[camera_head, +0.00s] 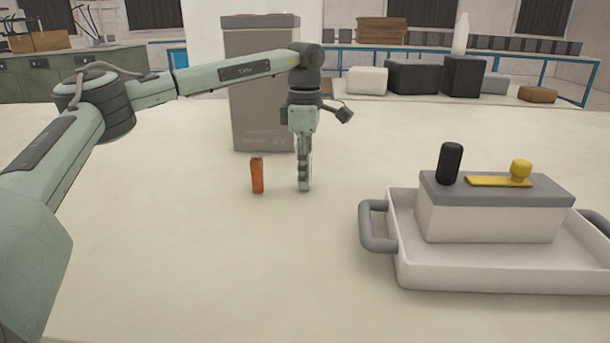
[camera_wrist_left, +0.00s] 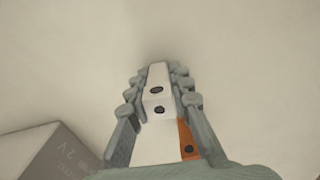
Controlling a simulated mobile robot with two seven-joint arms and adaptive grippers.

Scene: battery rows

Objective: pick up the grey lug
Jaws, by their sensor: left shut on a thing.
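My left gripper (camera_head: 304,187) points straight down over the table, just in front of a tall grey battery. In the left wrist view its two fingers (camera_wrist_left: 158,90) are closed around a pale grey lug (camera_wrist_left: 158,78) with dark round holes. In the head view the fingers mostly hide the lug, and I cannot tell whether it touches the table. An orange lug (camera_head: 257,175) stands upright on the table, a little left of the gripper and apart from it. My right gripper is not in view.
The tall grey battery (camera_head: 262,95) stands close behind the gripper. At the right, a white tray (camera_head: 490,272) with grey handles holds a grey-topped battery (camera_head: 490,218) with a black post and a yellow bar. The table's middle front is clear.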

